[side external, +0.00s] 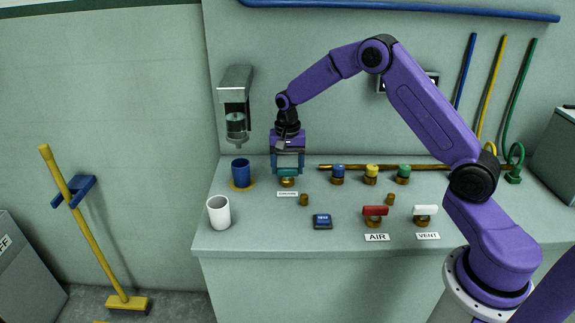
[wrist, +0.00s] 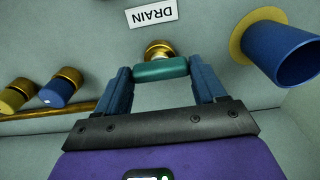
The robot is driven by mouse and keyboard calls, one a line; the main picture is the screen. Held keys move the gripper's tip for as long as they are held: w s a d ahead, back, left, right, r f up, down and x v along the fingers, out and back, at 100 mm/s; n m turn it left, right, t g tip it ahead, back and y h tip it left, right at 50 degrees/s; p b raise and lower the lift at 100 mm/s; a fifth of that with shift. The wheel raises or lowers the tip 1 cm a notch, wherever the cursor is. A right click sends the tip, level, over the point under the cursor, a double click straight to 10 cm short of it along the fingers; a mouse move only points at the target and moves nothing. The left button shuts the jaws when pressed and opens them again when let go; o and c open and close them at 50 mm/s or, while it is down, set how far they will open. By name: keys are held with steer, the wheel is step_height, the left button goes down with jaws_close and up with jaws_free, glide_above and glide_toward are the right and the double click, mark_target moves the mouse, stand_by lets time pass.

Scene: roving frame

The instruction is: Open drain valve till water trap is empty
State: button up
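The drain valve's teal handle (side external: 288,172) sits on a brass base on the bench, behind a DRAIN label (side external: 287,194). In the wrist view the handle (wrist: 161,69) lies between the fingers of my gripper (wrist: 160,75). My gripper (side external: 288,172) points down with fingers wide apart, one at each end of the handle. I cannot tell whether they press on it. The water trap (side external: 237,123) is a clear bowl under a grey wall unit. It seems to hold bluish liquid; the level is unclear. A blue cup (side external: 240,173) stands below it on a yellow ring.
A white cup (side external: 219,212) stands at the bench's front left. Red AIR (side external: 375,211) and white VENT (side external: 425,210) handles stand front right. Blue, yellow and green knobs (side external: 371,171) line the back by a brass pipe. A dark blue box (side external: 322,221) lies in front.

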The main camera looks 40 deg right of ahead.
steer(key=shift+c, duration=0.7)
steer(key=shift+n, duration=0.3)
steer(key=n, duration=0.3)
steer(key=shift+n, duration=0.3)
steer(key=n, duration=0.4)
steer(key=shift+n, duration=0.3)
steer(key=n, duration=0.9)
steer(key=o, duration=1.1)
steer(key=shift+c, duration=0.2)
